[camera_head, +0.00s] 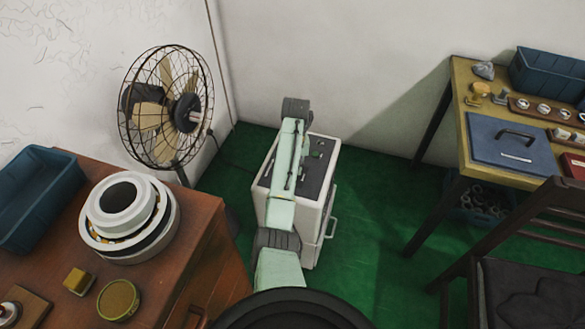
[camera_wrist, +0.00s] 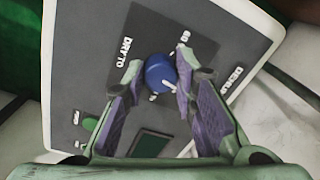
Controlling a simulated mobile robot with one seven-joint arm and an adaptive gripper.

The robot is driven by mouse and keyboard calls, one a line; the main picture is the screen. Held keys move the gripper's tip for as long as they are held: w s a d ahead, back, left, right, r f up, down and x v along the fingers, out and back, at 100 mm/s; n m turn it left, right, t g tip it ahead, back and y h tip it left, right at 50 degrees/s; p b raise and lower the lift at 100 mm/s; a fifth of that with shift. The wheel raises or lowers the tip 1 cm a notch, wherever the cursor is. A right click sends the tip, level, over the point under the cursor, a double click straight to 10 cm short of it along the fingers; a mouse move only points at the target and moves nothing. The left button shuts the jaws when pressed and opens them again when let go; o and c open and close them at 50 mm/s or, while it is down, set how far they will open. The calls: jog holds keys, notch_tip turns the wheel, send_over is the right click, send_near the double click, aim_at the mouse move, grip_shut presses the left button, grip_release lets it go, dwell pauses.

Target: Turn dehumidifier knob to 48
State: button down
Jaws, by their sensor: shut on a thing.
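The dehumidifier is a white box with a dark top panel (camera_head: 326,150) on the green floor, behind my pale green arm. In the wrist view its panel (camera_wrist: 105,45) carries a round blue knob (camera_wrist: 158,69) with a white pointer line, which slants toward the lower right of the picture. "DRY TO" is printed beside the knob and "60" near its upper right. Smaller print just below it is not readable. My gripper (camera_wrist: 161,76) has one fingertip on each side of the knob and is shut on it. The head view does not show the fingers clearly.
A wire fan (camera_head: 165,108) stands left of the dehumidifier. A brown cabinet (camera_head: 190,235) with a large bearing ring (camera_head: 128,215) is at left. A yellow workbench (camera_head: 462,95) and a dark chair (camera_head: 530,290) are at right. Green floor (camera_head: 365,215) is clear between.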

jog(key=shift+s+f+m, duration=0.1)
jog(key=shift+m, duration=1.2)
jog(key=c, duration=1.3)
grip_release()
